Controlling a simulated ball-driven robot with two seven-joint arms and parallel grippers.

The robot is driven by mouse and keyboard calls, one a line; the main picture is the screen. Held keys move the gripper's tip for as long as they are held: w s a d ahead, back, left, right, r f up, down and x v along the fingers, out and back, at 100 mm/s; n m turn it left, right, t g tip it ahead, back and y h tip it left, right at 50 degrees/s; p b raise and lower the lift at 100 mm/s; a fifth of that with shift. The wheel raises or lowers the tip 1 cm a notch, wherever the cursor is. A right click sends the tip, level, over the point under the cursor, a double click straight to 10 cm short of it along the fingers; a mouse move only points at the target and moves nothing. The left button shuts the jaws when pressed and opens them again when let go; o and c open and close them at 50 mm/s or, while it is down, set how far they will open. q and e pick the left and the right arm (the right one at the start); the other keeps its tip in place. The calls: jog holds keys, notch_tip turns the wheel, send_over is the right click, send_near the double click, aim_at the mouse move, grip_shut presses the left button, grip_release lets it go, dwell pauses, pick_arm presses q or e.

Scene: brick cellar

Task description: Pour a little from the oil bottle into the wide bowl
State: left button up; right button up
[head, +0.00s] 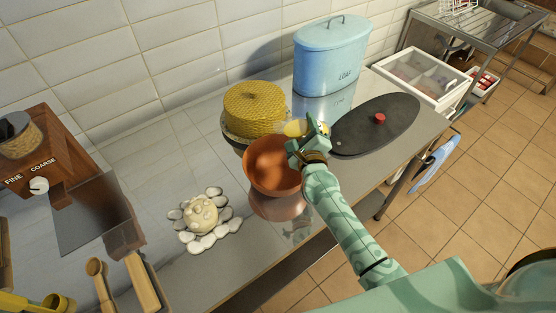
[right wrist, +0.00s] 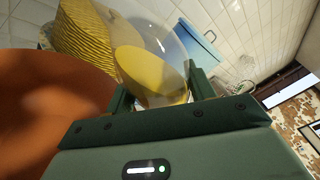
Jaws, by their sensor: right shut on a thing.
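The wide bowl (head: 262,178) is orange-brown and stands on the shiny metal counter. It also fills the left of the right wrist view (right wrist: 45,115). My right gripper (head: 312,142) is at the bowl's upper right rim, shut on the oil bottle (head: 294,128). The bottle is clear with yellow oil in it, and looks tilted to the left in the head view, close to the bowl's far rim. In the right wrist view the bottle (right wrist: 150,72) sits between the fingers. I cannot make out its mouth or any stream. My left gripper is not in view.
A yellow woven dome (head: 254,103) stands close behind the bowl. A dark oval board (head: 365,135) with a red knob lies to the right, and a blue loaf tin (head: 330,60) stands behind. White stones around a pale round thing (head: 201,216) lie front left. A wooden box (head: 62,155) is far left.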

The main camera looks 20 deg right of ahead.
jog(key=shift+w+d+r+n+t+b, duration=0.1)
jog(key=shift+d+r+n+t+b, duration=0.25)
jog(key=shift+n+b, duration=0.6)
dwell(1.6)
jog(key=shift+r+n+t+b, duration=0.45)
jog(key=shift+r+n+b, duration=0.15)
jog(key=shift+b, duration=0.3)
dwell(1.6)
jog(key=shift+w+d+n+t+b, duration=0.15)
jog(key=shift+d+n+t+b, duration=0.15)
jog(key=shift+n+b, duration=0.45)
dwell(1.7)
